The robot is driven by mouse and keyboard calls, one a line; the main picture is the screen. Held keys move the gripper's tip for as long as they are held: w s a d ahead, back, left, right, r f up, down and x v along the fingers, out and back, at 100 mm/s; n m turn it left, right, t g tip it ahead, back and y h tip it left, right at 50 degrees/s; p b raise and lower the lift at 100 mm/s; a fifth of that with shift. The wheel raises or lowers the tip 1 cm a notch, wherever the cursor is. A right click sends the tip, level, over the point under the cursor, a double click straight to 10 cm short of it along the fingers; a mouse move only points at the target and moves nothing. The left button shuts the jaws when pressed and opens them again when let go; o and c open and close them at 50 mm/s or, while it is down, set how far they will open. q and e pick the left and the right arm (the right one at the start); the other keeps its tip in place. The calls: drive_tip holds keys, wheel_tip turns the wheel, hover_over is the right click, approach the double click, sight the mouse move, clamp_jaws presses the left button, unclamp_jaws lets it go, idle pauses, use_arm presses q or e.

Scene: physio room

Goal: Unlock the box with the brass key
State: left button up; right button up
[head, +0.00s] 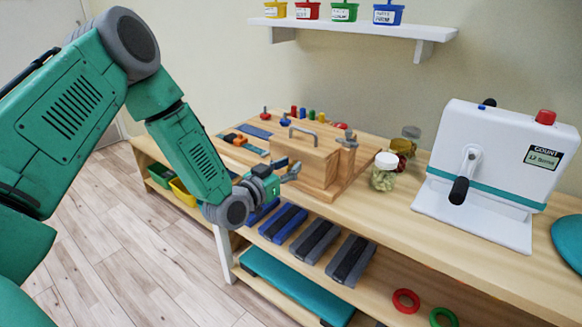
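The wooden box (304,158) stands on a wooden board on the bench. It has a grey handle on top and a metal fitting (347,139) at its upper right. My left gripper (291,171) is close in front of the box's left front side. Its fingers are small in the picture, and I cannot tell whether they are apart or hold anything, or whether they touch the box. I cannot make out the brass key or a keyhole. My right gripper is out of view.
A jar (384,172) stands right of the box, with a white crank machine (490,170) further right. Coloured pegs and small parts lie behind and left of the box. Weights (315,240) and rings (406,301) lie on the lower shelf. The bench front between jar and machine is clear.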

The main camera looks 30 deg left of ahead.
use_arm(q)
drive_tip(key=shift+w+a+f, duration=0.15)
drive_tip(key=shift+a, duration=0.25)
drive_tip(key=shift+d, duration=0.2)
drive_tip(key=shift+c, duration=0.5)
drive_tip(key=shift+d, duration=0.25)
clamp_jaws()
drive_tip(key=shift+d+r, duration=0.2)
drive_tip(key=shift+a, duration=0.2)
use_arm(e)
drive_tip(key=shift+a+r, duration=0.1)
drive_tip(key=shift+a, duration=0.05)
use_arm(q)
drive_tip(key=shift+m, duration=0.3)
